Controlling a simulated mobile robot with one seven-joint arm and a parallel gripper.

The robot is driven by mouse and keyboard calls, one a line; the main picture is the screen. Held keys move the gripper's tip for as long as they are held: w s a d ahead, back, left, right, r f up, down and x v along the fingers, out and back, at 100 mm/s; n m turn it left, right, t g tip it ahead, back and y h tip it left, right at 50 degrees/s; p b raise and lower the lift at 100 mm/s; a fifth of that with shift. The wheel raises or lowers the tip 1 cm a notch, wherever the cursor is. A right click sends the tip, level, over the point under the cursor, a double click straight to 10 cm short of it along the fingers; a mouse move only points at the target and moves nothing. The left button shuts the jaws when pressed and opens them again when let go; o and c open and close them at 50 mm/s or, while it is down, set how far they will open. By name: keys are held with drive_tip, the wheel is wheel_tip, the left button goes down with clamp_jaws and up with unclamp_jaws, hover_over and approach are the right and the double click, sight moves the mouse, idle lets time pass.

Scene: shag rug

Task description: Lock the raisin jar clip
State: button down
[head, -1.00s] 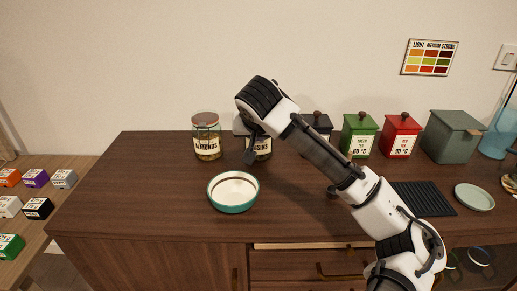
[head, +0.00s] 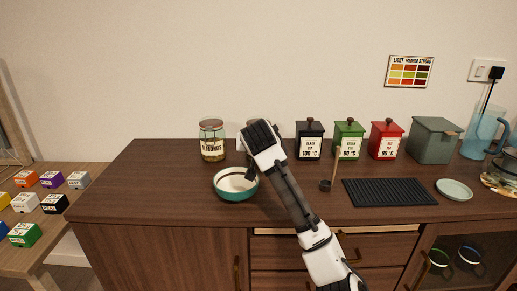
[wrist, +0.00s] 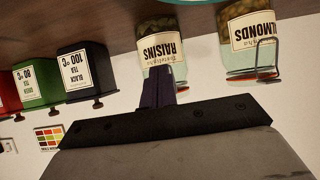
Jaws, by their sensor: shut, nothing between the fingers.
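The raisin jar (wrist: 157,47) shows upside down in the wrist view, with a cream RAISINS label and dark contents. In the head view my arm covers nearly all of this jar. My gripper (wrist: 158,92) is shut and empty, its dark fingers overlapping the jar's lid end in the wrist view. I cannot tell whether they touch it. In the head view my gripper (head: 250,172) points down near the far rim of the bowl.
The almond jar (head: 212,139) stands left of the raisin jar; its wire clip (wrist: 266,58) shows in the wrist view. A teal bowl (head: 237,195) sits in front. Black (head: 309,140), green (head: 348,140) and red (head: 385,140) tins stand right. The counter's left end is clear.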

drive_tip(key=shift+w+f, duration=0.2)
drive_tip(key=shift+f, duration=0.3)
drive_tip(key=shift+r, duration=0.2)
drive_tip(key=shift+r+p, duration=0.65)
drive_tip(key=shift+p, duration=0.15)
drive_tip(key=shift+r, duration=0.1)
